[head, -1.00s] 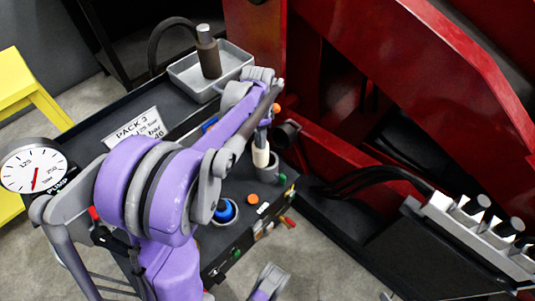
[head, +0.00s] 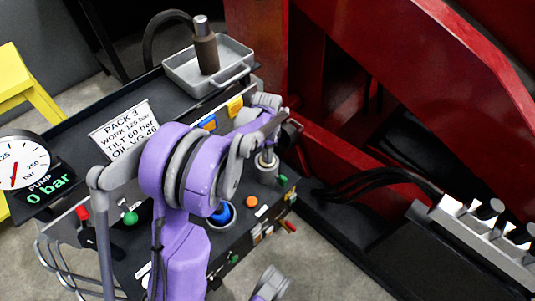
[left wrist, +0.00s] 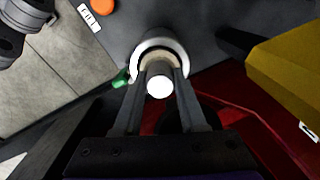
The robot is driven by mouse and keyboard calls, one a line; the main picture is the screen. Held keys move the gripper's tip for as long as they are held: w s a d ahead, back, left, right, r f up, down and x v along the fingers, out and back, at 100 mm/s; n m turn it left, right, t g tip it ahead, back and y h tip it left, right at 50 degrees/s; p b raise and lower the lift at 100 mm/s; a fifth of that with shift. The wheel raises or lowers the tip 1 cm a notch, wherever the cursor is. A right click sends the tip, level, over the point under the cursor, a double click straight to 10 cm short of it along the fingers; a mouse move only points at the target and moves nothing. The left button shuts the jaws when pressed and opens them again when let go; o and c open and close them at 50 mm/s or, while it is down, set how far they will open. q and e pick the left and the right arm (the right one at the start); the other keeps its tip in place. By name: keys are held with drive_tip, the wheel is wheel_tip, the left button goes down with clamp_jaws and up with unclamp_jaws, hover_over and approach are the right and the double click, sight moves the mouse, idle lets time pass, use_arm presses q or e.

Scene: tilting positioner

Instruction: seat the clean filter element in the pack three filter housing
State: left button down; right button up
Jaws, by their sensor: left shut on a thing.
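My left gripper (head: 268,143) is shut on the filter element. In the left wrist view, its two fingers flank the element's white round end (left wrist: 160,87), with a cream ring behind. The grey filter housing (head: 268,172) is a short round cup near the cabinet's right edge, directly below the gripper. Its rim (left wrist: 178,43) curves around the element in the left wrist view. The element appears lined up with the housing and at least partly in its mouth; how deep is hidden. A grey and purple part of mine shows at the bottom of the head view; its jaws are unclear.
Beside the housing are an orange button (head: 252,201), a blue cap (head: 221,214) and a green fitting (head: 283,179). A grey tray (head: 178,82) holds a brown, hosed cylinder (head: 206,52). The pack three placard (head: 124,128) lies left. A red frame (head: 345,150) rises close right.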

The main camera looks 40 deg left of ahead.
use_arm(q)
drive_tip(key=shift+c, duration=2.3)
unclamp_jaws()
drive_tip(key=shift+f, duration=0.2)
wheel_tip(320, 180, up, 11)
drive_tip(key=p, duration=0.3)
drive_tip(key=s+d+r+n+t, duration=0.1)
drive_tip(key=s+d+r, duration=0.25)
drive_tip(key=d, duration=0.25)
drive_tip(key=s+d+f+n+t, duration=0.1)
drive_tip(key=s+d+n, duration=0.1)
drive_tip(key=s+d, duration=0.4)
drive_tip(key=s+d+f+n+t, duration=0.2)
drive_tip(key=s+d, duration=0.4)
drive_tip(key=s, duration=0.4)
drive_tip(key=shift+s+d+t, duration=0.25)
drive_tip(key=shift+s+t, duration=0.05)
drive_tip(key=shift+s, duration=0.1)
